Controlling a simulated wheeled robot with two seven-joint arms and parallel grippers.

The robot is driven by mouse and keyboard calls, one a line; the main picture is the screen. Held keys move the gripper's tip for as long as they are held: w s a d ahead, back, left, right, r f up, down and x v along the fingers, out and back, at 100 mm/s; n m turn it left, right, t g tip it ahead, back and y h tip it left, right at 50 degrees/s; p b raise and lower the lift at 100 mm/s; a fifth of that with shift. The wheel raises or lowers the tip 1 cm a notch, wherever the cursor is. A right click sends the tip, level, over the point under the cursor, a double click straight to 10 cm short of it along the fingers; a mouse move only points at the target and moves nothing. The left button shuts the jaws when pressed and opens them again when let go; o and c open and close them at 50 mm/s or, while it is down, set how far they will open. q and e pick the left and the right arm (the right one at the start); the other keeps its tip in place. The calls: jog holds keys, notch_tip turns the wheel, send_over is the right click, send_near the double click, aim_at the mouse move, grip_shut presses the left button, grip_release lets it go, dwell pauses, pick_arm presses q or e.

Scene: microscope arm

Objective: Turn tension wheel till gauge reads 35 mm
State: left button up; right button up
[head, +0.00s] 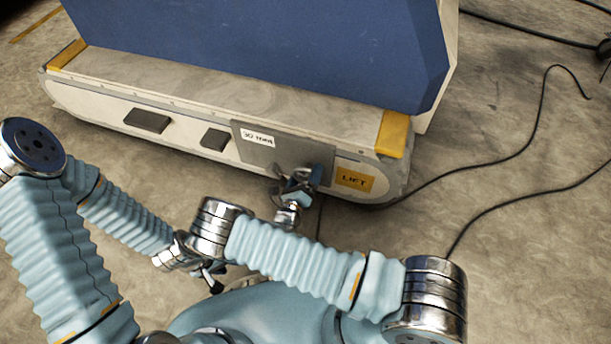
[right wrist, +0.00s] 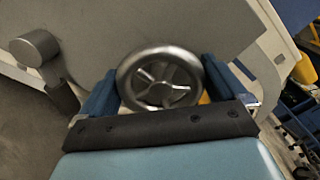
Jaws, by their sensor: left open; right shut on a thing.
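The gauge label (head: 257,137) on a grey plate in the head view appears to read 30 mm. The tension wheel (right wrist: 162,92) is a spoked metal handwheel in the right wrist view. My right gripper (right wrist: 160,74) has one blue finger on each side of the wheel's rim and is shut on it. In the head view my right gripper (head: 301,180) is at the right part of the grey plate and hides the wheel. My left gripper (head: 213,279) is low in the head view, away from the machine and empty, partly hidden by my right arm.
The long beige base (head: 200,95) with a blue body (head: 260,45) stands ahead. A yellow LIFT label (head: 354,179) is right of my right gripper. Dark blocks (head: 146,121) stick out along the base's side. Black cables (head: 505,160) lie on the floor at right.

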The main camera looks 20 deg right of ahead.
pick_arm(q)
jog(key=shift+f, duration=0.2)
pick_arm(e)
jog(key=n, duration=0.5)
jog(key=shift+a+f, duration=0.1)
jog(key=shift+n, duration=0.4)
jog(key=o, duration=0.6)
